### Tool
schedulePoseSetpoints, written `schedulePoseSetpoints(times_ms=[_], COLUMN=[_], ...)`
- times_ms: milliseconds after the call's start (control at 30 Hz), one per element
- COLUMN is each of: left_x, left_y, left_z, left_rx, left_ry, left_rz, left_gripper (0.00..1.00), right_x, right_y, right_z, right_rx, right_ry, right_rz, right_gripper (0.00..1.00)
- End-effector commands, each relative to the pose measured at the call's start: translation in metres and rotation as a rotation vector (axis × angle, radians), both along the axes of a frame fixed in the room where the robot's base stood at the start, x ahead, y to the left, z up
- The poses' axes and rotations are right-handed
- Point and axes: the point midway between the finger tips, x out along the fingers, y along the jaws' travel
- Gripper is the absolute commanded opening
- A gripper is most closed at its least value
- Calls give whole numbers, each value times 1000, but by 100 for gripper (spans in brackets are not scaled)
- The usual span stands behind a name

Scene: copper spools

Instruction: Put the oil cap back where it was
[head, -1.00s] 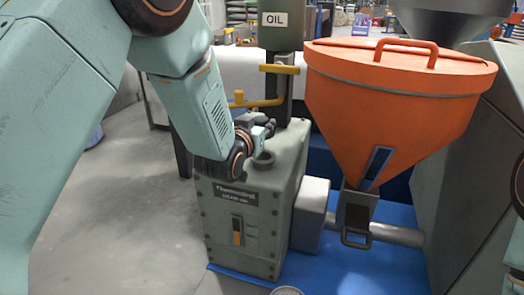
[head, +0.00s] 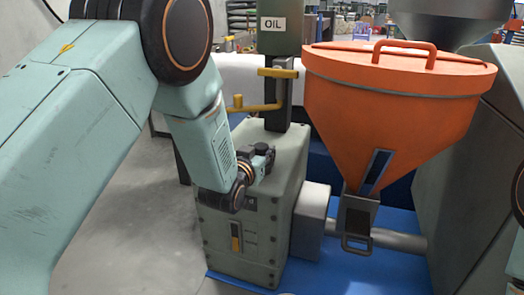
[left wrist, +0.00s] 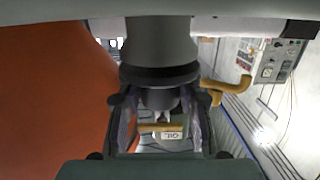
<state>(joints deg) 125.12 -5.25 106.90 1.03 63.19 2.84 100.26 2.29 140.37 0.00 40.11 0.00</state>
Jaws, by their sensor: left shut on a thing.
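My left gripper (head: 260,160) is over the top of the grey-green gear box (head: 240,225) in the head view. In the left wrist view, its two fingers (left wrist: 160,112) are shut on the dark oil cap (left wrist: 160,75), whose wide rim faces the grey filler neck (left wrist: 160,40). That view is upside down, so the neck rises from the box top. The cap lines up with the neck, but I cannot tell whether it is seated or just above. In the head view the gripper hides the neck. My right gripper is not in view.
The orange hopper (head: 395,110) stands close on the right and fills the left of the wrist view. A yellow pipe (head: 260,105) and the post under the green OIL tank (head: 277,38) stand behind the gripper. Open floor (head: 120,220) lies to the left.

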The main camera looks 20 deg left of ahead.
Motion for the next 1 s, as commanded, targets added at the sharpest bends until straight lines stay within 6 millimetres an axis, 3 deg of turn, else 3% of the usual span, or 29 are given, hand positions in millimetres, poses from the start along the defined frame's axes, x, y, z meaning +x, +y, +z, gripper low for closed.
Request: schedulePoseSetpoints(times_ms=[167, 200, 433, 867, 1000], left_x=[0, 0, 0, 0, -18], left_y=[0, 0, 0, 0, 1], left_z=[-5, -5, -5, 5, 8], left_rx=[0, 0, 0, 0, 1], left_ry=[-1, -1, 2, 0, 3], left_rz=[0, 0, 0, 0, 0], left_gripper=[0, 38, 57, 57, 57], right_x=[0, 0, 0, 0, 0], right_y=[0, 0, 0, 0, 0], right_z=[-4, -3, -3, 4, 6], right_rx=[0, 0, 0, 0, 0], right_ry=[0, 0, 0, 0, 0], right_rz=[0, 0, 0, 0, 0], right_gripper=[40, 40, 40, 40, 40])
